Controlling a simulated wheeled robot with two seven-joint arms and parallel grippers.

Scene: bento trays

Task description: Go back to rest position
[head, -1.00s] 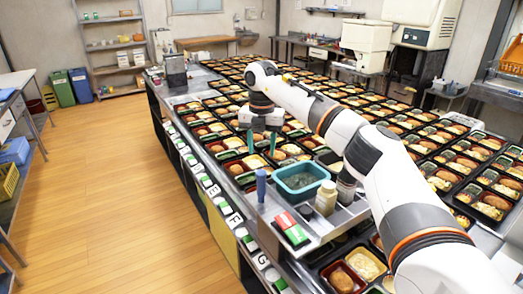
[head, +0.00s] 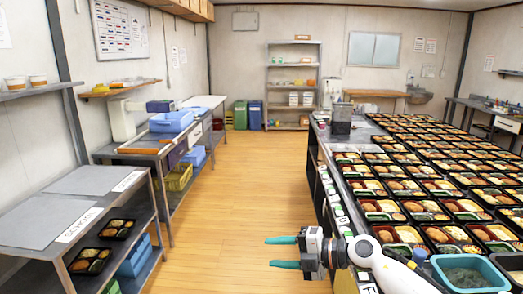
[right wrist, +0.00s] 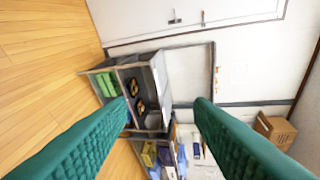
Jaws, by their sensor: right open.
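My right gripper (head: 284,252) is at the lower middle of the head view, with its arm coming in from the right. Its two teal fingers point left over the wooden floor. They are wide apart with nothing between them. In the right wrist view the two fingers (right wrist: 160,110) frame a distant shelf, the wall and the floor. The gripper is beside the long table of bento trays (head: 420,205) and touches none of them. My left gripper does not show.
A grey rack (head: 70,185) with bento trays on its lower shelf stands at the left. Behind it is a workbench (head: 135,155) with blue bins. A teal tub (head: 440,262) sits at the right table's near edge. The wooden floor (head: 240,180) between is clear.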

